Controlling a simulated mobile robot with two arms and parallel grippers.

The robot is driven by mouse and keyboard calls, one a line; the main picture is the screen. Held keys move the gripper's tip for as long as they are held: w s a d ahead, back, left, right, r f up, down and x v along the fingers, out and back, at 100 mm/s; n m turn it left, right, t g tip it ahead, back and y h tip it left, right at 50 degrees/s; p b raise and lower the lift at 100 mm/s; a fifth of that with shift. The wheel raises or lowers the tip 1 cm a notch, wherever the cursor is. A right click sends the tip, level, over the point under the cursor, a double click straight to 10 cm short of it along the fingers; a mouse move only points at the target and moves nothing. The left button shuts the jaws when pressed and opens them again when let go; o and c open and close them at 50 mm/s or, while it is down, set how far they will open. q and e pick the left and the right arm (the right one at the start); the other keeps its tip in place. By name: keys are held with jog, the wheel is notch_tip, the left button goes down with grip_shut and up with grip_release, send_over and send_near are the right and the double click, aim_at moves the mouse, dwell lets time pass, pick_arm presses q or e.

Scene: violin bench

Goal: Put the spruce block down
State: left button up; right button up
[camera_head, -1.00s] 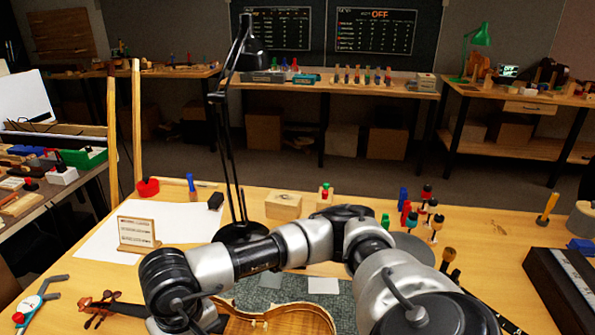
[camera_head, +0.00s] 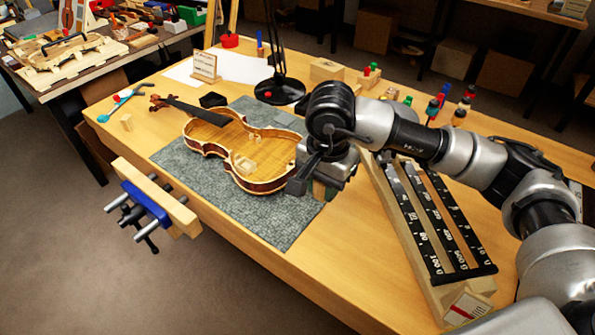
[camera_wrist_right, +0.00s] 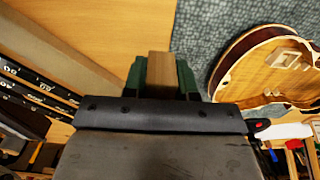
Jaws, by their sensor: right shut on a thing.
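My right gripper (camera_head: 322,191) is above the bench at the right end of the grey-green mat (camera_head: 275,222), beside the violin's body. In the right wrist view its green fingers (camera_wrist_right: 160,80) are shut on a brown wooden block, which I take to be the spruce block (camera_wrist_right: 159,66). The block sticks out a little past the fingertips. In the head view the gripper mostly hides it, and I cannot tell its height above the bench. My left gripper is not in view.
The violin (camera_head: 235,145) lies on the mat, with a small pale piece (camera_head: 243,164) on its body. A board with black numbered strips (camera_head: 430,220) lies to the right. A blue vise (camera_head: 146,203) is at the front edge. The mat's front part is bare.

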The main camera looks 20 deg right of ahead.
jog(key=w+f, duration=0.2)
jog(key=w, duration=0.1)
jog(key=w+f, duration=0.2)
jog(key=w, duration=0.2)
jog(key=w+f, duration=0.2)
jog(key=w, duration=0.1)
jog(key=shift+w+d+p, duration=0.15)
jog(key=shift+p, duration=0.25)
jog(key=shift+w+f, duration=0.2)
notch_tip(320, 180, down, 4)
jog(key=shift+r+p, duration=0.25)
jog(key=shift+p, duration=0.05)
jog(key=shift+f, duration=0.25)
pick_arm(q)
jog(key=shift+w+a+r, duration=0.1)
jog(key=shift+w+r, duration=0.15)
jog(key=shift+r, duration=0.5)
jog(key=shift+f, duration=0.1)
pick_arm(e)
jog(key=shift+f, duration=0.1)
jog(key=shift+f+b, duration=0.15)
jog(key=shift+b, duration=0.15)
jog(key=o, duration=0.6)
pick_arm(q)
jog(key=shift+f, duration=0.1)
